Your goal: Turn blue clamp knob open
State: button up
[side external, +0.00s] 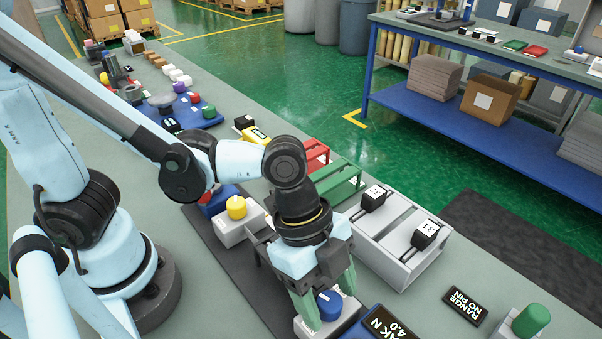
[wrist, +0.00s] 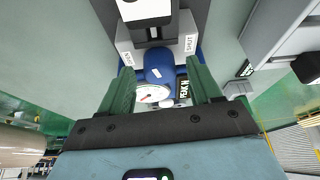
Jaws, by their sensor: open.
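The blue clamp knob (side external: 328,303) sits on a pale block near the front edge in the side view. In the wrist view the blue knob (wrist: 158,60) is between my gripper's fingers and has a small white mark. The block (wrist: 186,33) bears an OPEN label on the left and a SHUT label on the right. My gripper (side external: 327,296) points down over the knob with its green fingers apart, one on each side. Its fingers also show in the wrist view (wrist: 160,74). I cannot tell whether they touch the knob.
A round gauge (wrist: 152,94) and a PEAK N display (side external: 378,325) are close to the knob. A grey rack (side external: 400,262) with black blocks stands to the right. A yellow knob (side external: 236,207) is behind on the left. A green knob (side external: 531,320) is at far right.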

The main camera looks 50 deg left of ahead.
jog(key=c, duration=1)
jog(key=shift+s+n+t+y, duration=0.15)
jog(key=shift+n+t, duration=0.25)
jog(key=shift+n, duration=0.75)
jog(key=shift+n+t+y, duration=0.15)
jog(key=shift+n+t, duration=0.25)
jog(key=shift+n, duration=0.75)
jog(key=shift+c, duration=0.2)
jog(key=o, duration=1)
jog(key=shift+o, duration=0.2)
jog(key=shift+r, duration=0.1)
jog(key=v, duration=1.2)
